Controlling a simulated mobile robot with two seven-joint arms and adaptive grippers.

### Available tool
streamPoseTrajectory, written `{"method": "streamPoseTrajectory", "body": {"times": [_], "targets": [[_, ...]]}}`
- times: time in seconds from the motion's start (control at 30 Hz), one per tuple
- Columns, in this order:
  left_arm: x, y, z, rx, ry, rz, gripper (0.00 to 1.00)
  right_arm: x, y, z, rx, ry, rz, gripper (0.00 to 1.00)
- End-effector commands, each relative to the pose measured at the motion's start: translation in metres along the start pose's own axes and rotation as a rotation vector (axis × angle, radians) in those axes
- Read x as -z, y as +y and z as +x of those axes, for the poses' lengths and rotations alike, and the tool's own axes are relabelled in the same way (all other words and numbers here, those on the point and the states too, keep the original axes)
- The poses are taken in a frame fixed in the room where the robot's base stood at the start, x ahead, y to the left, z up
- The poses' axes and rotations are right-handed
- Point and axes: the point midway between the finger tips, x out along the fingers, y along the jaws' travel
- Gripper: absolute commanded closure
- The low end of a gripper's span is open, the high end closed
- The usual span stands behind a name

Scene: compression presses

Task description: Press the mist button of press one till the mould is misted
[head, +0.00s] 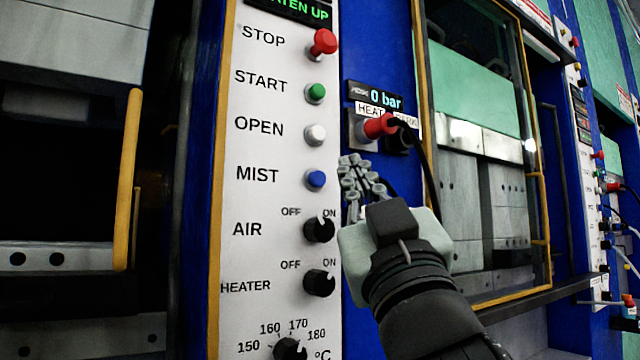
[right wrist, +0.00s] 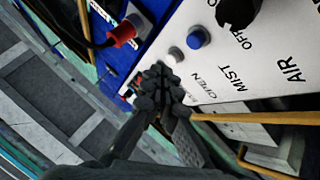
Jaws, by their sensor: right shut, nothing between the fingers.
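The blue mist button (head: 316,180) sits on the white control panel (head: 262,205), right of the word MIST. It also shows in the right wrist view (right wrist: 199,37), beside the white OPEN button. My right gripper (head: 352,165) is shut and empty. Its fingertips are just right of the blue button in the head view and show apart from it. In the right wrist view the fingertips (right wrist: 158,80) lie lower left of the button, with panel between. My left gripper is not in view. I cannot make out a mould.
The red STOP (head: 323,41), green START (head: 315,93) and white OPEN (head: 315,135) buttons are above; black AIR (head: 319,229) and HEATER (head: 319,282) knobs are below. A red plug (head: 380,125) with black cable is close above my gripper. A yellow handle (head: 128,180) stands left.

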Motion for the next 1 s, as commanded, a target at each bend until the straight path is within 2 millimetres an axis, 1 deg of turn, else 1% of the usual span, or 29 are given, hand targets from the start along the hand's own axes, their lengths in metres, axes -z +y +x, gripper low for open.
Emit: {"method": "streamPoseTrajectory", "body": {"times": [0.03,0.2,0.4,1.0], "targets": [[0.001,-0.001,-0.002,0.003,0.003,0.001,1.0,-0.005,-0.005,0.004,0.001,-0.001,0.0,1.0],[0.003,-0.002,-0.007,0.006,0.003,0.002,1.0,-0.014,-0.014,0.019,0.0,0.0,0.001,1.0],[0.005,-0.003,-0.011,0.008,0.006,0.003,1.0,-0.019,-0.02,0.027,0.001,0.0,0.0,1.0],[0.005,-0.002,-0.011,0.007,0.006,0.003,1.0,-0.021,-0.021,0.028,0.001,0.0,0.0,1.0]]}}
